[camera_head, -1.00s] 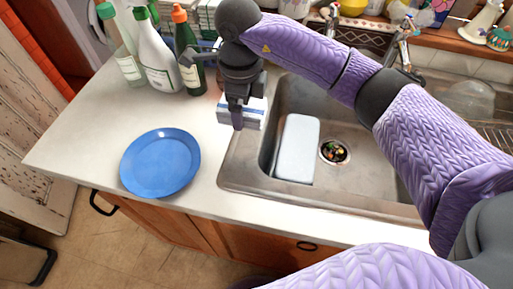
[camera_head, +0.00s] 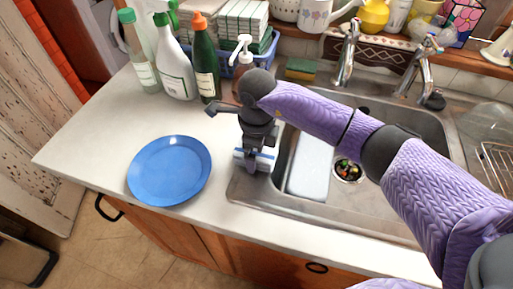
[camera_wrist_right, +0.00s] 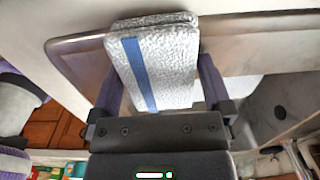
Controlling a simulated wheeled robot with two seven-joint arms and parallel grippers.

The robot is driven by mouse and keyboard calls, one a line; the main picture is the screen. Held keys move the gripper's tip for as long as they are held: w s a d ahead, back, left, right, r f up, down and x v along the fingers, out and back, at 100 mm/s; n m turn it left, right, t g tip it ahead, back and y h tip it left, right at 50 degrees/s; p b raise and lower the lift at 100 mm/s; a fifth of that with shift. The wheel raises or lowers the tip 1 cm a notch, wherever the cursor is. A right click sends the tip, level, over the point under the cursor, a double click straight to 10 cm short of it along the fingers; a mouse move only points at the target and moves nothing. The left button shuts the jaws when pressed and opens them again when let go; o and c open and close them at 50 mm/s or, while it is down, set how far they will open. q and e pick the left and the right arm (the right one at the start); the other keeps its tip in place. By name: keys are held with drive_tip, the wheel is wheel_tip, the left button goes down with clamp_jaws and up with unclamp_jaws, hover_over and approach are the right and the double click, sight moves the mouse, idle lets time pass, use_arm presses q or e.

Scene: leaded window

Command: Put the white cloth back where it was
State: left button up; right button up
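The white cloth (camera_head: 241,155) is folded into a block with a blue stripe. It is at the sink's left rim and partly hidden by my right gripper (camera_head: 252,165). In the right wrist view the cloth (camera_wrist_right: 175,70) fills the space between the two fingers of my right gripper (camera_wrist_right: 160,88), which is shut on it. The cloth appears to be at or just above the rim; I cannot tell whether it touches. My left gripper is not in view.
A blue plate (camera_head: 168,170) lies on the counter left of the sink (camera_head: 330,212). A white slab (camera_head: 311,165) is in the basin beside the drain (camera_head: 347,170). Bottles (camera_head: 174,68) and a soap pump (camera_head: 243,62) stand behind. The counter between plate and sink is clear.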

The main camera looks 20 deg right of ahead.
drive_tip(key=shift+r, duration=0.25)
wheel_tip(320, 180, up, 12)
drive_tip(key=p, duration=0.2)
drive_tip(key=shift+f, duration=0.1)
